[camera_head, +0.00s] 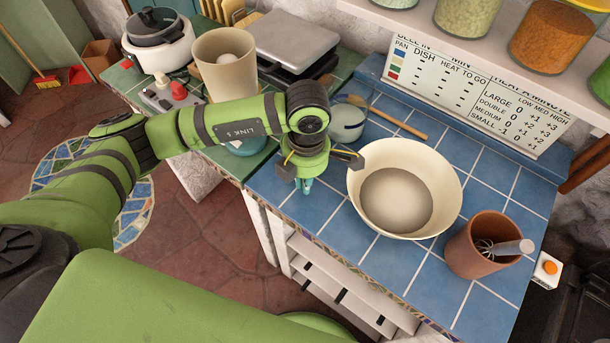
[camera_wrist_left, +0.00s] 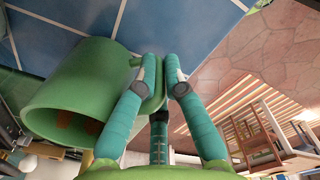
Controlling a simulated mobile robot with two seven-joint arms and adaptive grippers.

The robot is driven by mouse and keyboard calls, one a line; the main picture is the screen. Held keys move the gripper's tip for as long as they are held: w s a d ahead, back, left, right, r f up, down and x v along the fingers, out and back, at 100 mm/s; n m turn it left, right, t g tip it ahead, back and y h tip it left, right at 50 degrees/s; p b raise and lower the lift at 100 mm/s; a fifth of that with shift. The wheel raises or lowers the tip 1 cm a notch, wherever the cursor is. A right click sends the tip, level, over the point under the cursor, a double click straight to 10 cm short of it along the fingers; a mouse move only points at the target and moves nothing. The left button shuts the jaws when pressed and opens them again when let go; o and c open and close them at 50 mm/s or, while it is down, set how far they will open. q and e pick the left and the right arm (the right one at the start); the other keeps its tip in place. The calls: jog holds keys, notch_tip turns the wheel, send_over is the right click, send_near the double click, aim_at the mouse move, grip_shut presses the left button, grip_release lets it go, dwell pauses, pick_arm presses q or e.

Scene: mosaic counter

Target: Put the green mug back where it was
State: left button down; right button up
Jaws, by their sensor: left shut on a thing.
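My left gripper (camera_head: 306,186) is over the near left edge of the blue-tiled counter (camera_head: 315,219) in the head view. In the left wrist view its teal fingers (camera_wrist_left: 164,72) are closed on the handle of the green mug (camera_wrist_left: 72,85). The mug's body is to the left of the fingers, with its open mouth towards the camera and brownish patches inside. Blue tiles show behind the mug; I cannot tell whether it touches them. In the head view I cannot make out the mug behind my arm and gripper. My right gripper is not in view.
A large cream bowl (camera_head: 444,182) stands just right of my left gripper. Front blue tiles are bare.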

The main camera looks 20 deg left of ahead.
pick_arm(q)
jog(key=shift+f, duration=0.2)
jog(key=c, duration=1.3)
grip_release()
jog(key=shift+c, duration=0.2)
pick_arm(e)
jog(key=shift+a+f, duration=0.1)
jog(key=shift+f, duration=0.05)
pick_arm(q)
jog(key=shift+r, duration=0.2)
jog(key=shift+w+r+b, duration=0.1)
jog(key=shift+r+b, duration=0.15)
jog(key=shift+b, duration=0.05)
notch_tip(320, 180, up, 11)
jog(key=b, duration=0.3)
jog(key=shift+d+f, duration=0.1)
jog(key=shift+f, duration=0.1)
jog(key=shift+r+b, duration=0.3)
jog(key=shift+r, duration=0.15)
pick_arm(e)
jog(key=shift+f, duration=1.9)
